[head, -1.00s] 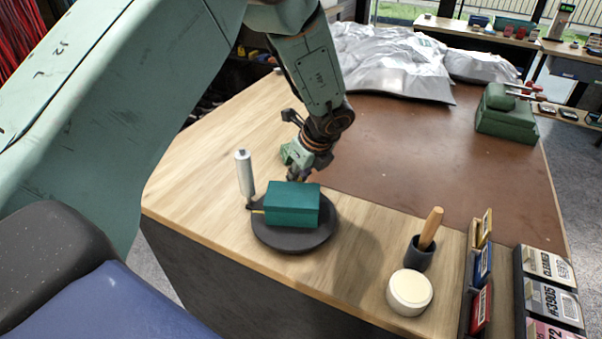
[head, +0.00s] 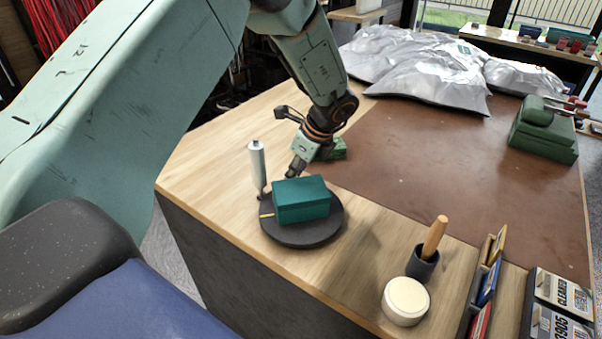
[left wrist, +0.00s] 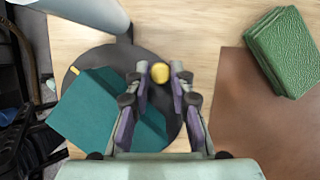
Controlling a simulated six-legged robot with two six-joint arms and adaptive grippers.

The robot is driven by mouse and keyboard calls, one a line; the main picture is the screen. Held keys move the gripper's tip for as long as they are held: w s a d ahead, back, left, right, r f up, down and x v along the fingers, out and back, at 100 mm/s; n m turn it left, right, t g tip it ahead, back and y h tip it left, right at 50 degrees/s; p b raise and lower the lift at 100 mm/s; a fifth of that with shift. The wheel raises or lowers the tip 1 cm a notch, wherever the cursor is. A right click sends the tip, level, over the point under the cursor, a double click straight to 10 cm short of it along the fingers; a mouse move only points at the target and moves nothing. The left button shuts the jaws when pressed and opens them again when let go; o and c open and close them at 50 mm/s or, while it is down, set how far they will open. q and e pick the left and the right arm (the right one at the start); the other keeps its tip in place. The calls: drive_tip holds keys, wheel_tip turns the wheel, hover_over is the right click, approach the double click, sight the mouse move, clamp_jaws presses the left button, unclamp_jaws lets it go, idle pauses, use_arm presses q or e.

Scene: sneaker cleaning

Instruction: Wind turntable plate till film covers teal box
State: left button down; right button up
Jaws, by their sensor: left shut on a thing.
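The teal box (head: 301,201) lies on the dark round turntable plate (head: 303,236); its visible faces look plain teal. A pale upright roll (head: 257,164), apparently the film, stands at the plate's left rim. My left gripper (head: 292,174) is low at the plate's far side, behind the box. In the left wrist view, its fingers (left wrist: 160,73) are shut on a yellow knob (left wrist: 160,72) near the plate's rim. The box (left wrist: 88,110) is partly hidden there by the fingers. My right gripper is not in view.
A green block (head: 338,150) lies just beyond the gripper, near the brown mat (head: 430,170). A cup with a wooden-handled tool (head: 422,264) and a round cream-topped tub (head: 405,301) stand to the right. Silver sheeting (head: 420,65) lies at the back.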

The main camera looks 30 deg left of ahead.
sight(271, 192)
use_arm(q)
drive_tip(key=shift+s+a+n+g+b, duration=0.15)
drive_tip(key=shift+s+a+n+g, duration=0.25)
drive_tip(key=shift+n, duration=0.35)
drive_tip(key=shift+s+a+n+g+b, duration=0.2)
drive_tip(key=shift+s+n, duration=0.25)
drive_tip(key=shift+n, duration=0.3)
drive_tip(key=shift+s+a+n+g+h, duration=0.25)
drive_tip(key=shift+s+n, duration=0.2)
drive_tip(key=shift+n, duration=0.25)
drive_tip(key=shift+s+a+n+g+h, duration=0.2)
drive_tip(key=shift+s+n, duration=0.2)
drive_tip(key=shift+n, duration=0.3)
drive_tip(key=shift+s, duration=0.15)
drive_tip(key=c, duration=1.5)
unclamp_jaws()
drive_tip(key=shift+o, duration=0.2)
drive_tip(key=v, duration=1.2)
